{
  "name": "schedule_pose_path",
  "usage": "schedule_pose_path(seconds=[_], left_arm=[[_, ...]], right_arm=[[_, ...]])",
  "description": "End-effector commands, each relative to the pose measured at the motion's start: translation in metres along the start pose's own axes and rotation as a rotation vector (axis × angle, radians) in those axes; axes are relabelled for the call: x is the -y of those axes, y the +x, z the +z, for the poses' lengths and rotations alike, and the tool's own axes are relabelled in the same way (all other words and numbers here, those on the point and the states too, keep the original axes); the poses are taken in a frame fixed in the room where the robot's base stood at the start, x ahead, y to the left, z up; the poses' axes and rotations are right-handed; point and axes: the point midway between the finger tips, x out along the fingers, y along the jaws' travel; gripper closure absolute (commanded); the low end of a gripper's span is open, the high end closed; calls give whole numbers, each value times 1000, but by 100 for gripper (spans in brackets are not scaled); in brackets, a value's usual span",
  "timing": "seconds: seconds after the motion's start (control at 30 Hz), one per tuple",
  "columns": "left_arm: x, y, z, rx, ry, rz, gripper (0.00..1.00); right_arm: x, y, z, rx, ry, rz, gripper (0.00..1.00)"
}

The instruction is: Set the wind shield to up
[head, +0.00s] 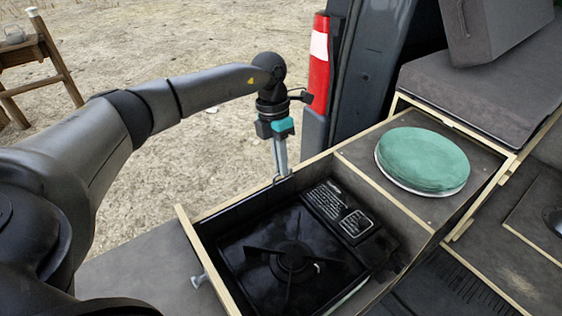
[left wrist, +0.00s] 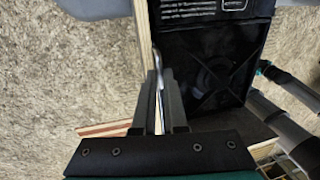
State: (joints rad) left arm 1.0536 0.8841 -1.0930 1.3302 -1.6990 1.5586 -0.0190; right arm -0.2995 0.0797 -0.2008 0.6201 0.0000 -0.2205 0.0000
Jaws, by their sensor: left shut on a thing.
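The camping stove (head: 293,258) sits in a wood-edged drawer box, with its burner grate and printed label facing up. It also shows in the left wrist view (left wrist: 212,70). The wind shield (head: 245,207) looks like a thin dark panel along the stove's far long side; its exact angle is hard to tell. My left gripper (head: 280,176) points down at that far edge, shut on the wind shield's edge. In the left wrist view a thin edge shows between the close-set fingers (left wrist: 160,85).
A green-topped round stack (head: 422,158) stands on the counter right of the stove. A wooden chair (head: 40,65) stands far left on open dry ground.

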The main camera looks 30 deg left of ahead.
Motion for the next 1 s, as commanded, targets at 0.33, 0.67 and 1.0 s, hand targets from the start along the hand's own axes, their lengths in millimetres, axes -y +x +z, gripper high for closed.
schedule_pose_path(seconds=[0.33,0.67,1.0], left_arm=[[2,-10,1,3,0,1,100],[12,-61,1,5,1,1,100],[23,-116,1,6,0,0,100]], right_arm=[[0,-7,0,0,0,1,50],[-1,-43,-4,0,0,1,50],[-2,-80,-7,0,1,1,50]])
